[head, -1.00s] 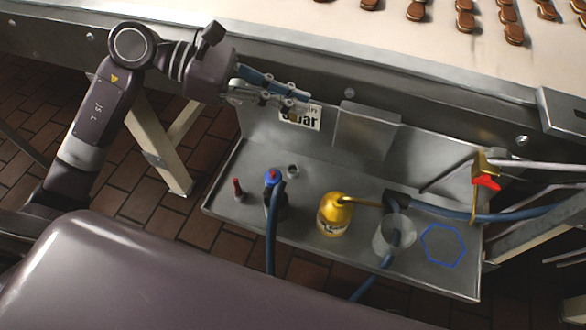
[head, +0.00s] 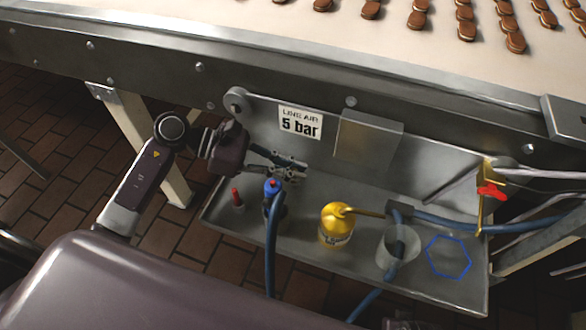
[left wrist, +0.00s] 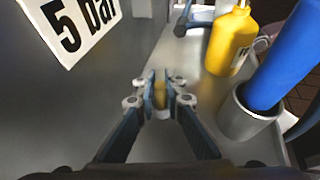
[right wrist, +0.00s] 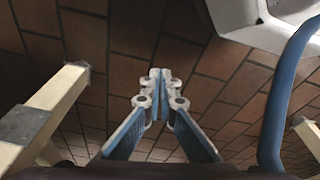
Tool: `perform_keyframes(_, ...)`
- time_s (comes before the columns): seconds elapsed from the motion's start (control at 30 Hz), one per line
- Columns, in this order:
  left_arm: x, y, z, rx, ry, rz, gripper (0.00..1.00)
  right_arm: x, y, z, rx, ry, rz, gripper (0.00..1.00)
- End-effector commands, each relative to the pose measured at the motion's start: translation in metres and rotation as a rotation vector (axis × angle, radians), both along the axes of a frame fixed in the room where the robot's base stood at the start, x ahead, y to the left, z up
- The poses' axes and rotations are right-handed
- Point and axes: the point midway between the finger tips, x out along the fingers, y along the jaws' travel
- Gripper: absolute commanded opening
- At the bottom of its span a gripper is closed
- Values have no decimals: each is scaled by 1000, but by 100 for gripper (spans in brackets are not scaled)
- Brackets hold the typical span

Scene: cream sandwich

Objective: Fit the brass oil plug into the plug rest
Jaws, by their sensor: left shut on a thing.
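My left gripper (head: 298,168) is shut on the brass oil plug (left wrist: 159,94), a small gold-coloured piece between its fingertips in the left wrist view. The gripper is low over the metal tray, behind the blue-and-red-topped tool in the head view. The plug is too small to make out in the head view. A small pale grey piece (left wrist: 163,113) shows just by the fingertips and may be the plug rest; whether the plug touches it I cannot tell. The gripper hides that spot in the head view. My right gripper (right wrist: 160,87) is shut and empty above the brick floor.
A "5 bar" sign (head: 300,122) is on the back wall.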

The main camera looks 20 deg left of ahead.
Motion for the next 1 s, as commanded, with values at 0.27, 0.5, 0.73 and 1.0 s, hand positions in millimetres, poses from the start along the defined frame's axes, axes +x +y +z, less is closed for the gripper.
perform_keyframes(0.27, 0, 0, -1, 0, -2, -1, 0, 0, 0, 0, 0, 0, 0, 0)
perform_keyframes(0.5, 0, 0, -3, 0, -1, 0, 0, -1, 0, 3, -1, 8, -1, 0)
perform_keyframes(0.73, 0, 0, -3, 0, -1, 0, 16, 4, 1, 14, 2, -6, -2, 0)
perform_keyframes(1.0, 0, 0, -3, 0, -1, 0, 27, -1, 0, 11, 0, 4, -2, 0)
